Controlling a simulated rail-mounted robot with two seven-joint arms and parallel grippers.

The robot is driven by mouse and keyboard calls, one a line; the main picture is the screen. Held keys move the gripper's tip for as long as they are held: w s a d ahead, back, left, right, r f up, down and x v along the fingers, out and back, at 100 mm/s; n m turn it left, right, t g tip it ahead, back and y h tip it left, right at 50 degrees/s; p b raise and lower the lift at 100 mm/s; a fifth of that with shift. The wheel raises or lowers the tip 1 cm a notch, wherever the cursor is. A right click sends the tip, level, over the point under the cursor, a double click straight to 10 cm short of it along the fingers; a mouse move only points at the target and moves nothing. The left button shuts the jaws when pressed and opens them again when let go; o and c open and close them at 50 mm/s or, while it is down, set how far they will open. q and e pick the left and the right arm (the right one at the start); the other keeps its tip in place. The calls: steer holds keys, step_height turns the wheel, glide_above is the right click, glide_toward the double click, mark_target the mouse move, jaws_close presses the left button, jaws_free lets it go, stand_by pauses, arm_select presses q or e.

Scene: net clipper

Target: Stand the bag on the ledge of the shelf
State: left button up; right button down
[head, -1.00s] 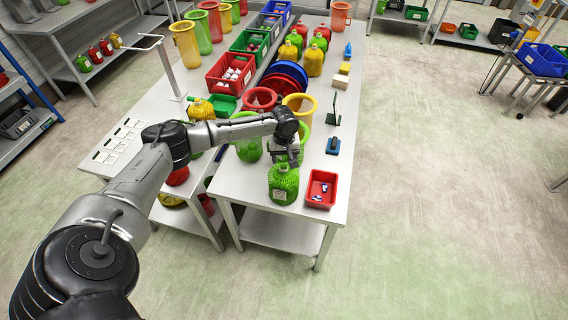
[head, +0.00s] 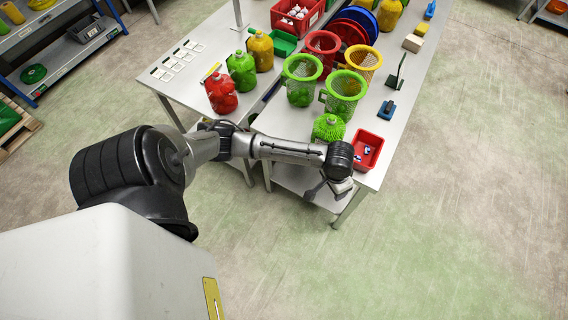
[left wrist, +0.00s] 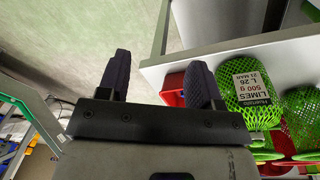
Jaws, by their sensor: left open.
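A green net bag of limes (head: 328,127) stands near the front end of the workbench, beside a red tray. In the left wrist view the bag (left wrist: 252,92) lies to the right of my fingers, with a white printed label facing the camera. My left gripper (head: 326,192) is just off the bench's front edge, open and empty, apart from the bag. Its two dark fingers (left wrist: 160,82) are spread with floor behind them. My forearm hides part of the bench end. I cannot tell which surface is the shelf's ledge. My right gripper is in neither view.
The red tray (head: 366,148) holds small items. Green net-lined funnels (head: 342,95) stand behind the bag. Red, green and yellow filled bags (head: 241,70) stand on the left table (head: 180,88), beside white cards. A blue item (head: 387,110) lies on the bench. The floor in front is open.

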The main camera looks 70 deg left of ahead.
arm_select(q)
steer(key=s+d+m+t, duration=0.2)
steer(key=s+d+m, duration=0.1)
steer(key=s+d, duration=0.6)
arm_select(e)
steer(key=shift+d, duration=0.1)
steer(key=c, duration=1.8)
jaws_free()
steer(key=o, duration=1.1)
arm_select(q)
steer(key=s+a+r, duration=0.2)
steer(key=s+r, duration=0.1)
steer(key=s, duration=0.7)
steer(key=shift+a+m+t+y, duration=0.15)
steer(key=shift+m+t+y, duration=0.15)
steer(key=shift+m+y, duration=0.1)
steer(key=shift+w+r, duration=0.1)
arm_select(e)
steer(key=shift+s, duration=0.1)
